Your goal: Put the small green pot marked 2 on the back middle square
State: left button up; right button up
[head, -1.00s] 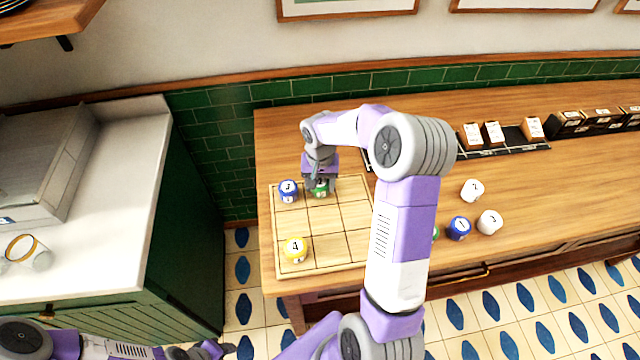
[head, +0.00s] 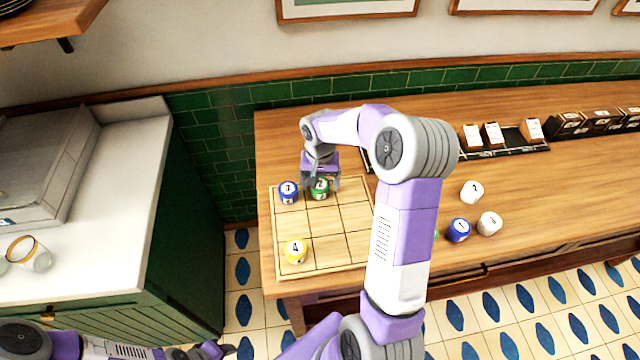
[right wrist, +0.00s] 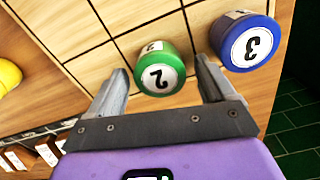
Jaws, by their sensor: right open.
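The small green pot marked 2 (head: 319,189) stands upright on the back middle square of the wooden grid board (head: 342,262). It also shows in the right wrist view (right wrist: 159,70), between the tips of my right gripper. My right gripper (head: 322,182) is open, just above and behind the green pot, with a finger on either side and gaps to it.
A yellow pot marked 4 (head: 296,251) sits on the front left square. A sliver of green shows behind my right arm. A black card tray (head: 505,142) lies farther back.

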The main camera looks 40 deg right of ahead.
aim_at(320, 184)
notch_tip(320, 184, up, 11)
jog(key=p, duration=0.1)
jog(key=shift+p, duration=0.35)
jog(key=shift+f, duration=0.1)
